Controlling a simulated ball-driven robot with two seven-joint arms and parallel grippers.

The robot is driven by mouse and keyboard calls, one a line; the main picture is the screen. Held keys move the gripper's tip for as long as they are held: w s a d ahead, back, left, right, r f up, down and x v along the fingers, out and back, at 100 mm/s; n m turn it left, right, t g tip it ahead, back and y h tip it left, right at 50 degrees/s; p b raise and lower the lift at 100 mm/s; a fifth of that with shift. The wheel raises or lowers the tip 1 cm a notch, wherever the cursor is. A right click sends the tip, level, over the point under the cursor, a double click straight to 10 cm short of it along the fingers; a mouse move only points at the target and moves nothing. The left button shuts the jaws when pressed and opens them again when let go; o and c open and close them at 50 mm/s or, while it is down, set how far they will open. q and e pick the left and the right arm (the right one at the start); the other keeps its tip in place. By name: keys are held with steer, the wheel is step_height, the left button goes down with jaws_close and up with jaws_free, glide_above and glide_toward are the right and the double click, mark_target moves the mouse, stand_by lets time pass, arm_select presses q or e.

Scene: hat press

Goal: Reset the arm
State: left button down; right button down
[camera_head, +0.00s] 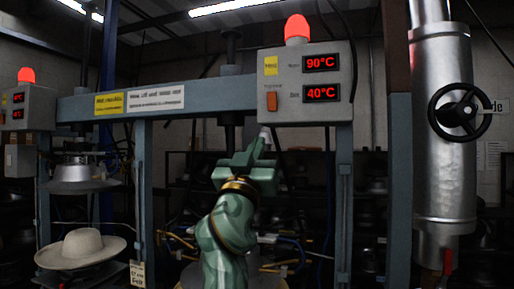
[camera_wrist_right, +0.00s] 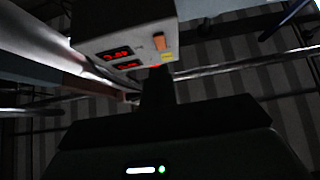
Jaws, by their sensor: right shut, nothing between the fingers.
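My right arm rises from the bottom middle of the head view. Its green gripper (camera_head: 262,140) is raised in front of the press frame, with shut fingers pointing up just below the left part of the control box (camera_head: 305,85). The fingers appear empty. In the right wrist view the dark shut gripper (camera_wrist_right: 158,80) points up toward the same control box (camera_wrist_right: 125,40), which appears tilted. I cannot tell whether the fingertips touch the box. My left gripper is not in view.
The box shows 90°C and 40°C, an orange switch (camera_head: 271,101) and a lit red lamp (camera_head: 297,29). A white hat (camera_head: 80,247) lies under a press head (camera_head: 80,178) at left. A silver cylinder (camera_head: 443,130) with a black handwheel (camera_head: 458,112) stands at right.

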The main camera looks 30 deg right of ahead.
steer(key=shift+s+a+r, duration=0.1)
steer(key=shift+a, duration=0.1)
